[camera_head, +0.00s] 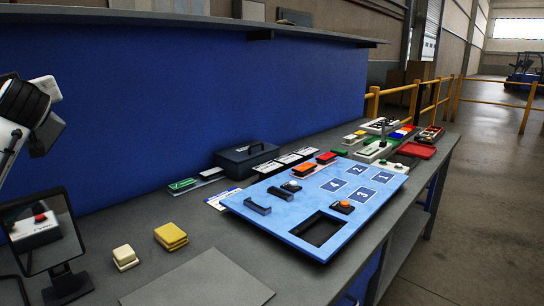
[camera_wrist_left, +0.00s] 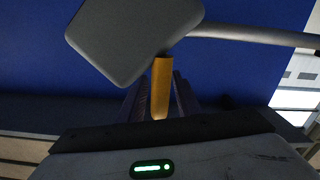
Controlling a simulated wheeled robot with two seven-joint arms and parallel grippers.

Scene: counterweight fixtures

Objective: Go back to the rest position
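Part of my left arm (camera_head: 28,105) comes in at the left edge of the head view, beside the blue panel and above the mirror; its fingers cannot be made out there. In the left wrist view my left gripper (camera_wrist_left: 160,92) has its two dark fingers apart. A dark grey rounded plate (camera_wrist_left: 135,35) with a rod crosses the view above the fingers. My right gripper is not in view.
A framed mirror (camera_head: 45,235) stands at the bench's left end. Yellow blocks (camera_head: 171,236), a light blue board (camera_head: 270,217) with a square opening, and a dark toolbox (camera_head: 246,159) stand on the bench. Several small fixtures crowd its far end. A shelf (camera_head: 200,22) overhangs the blue panel.

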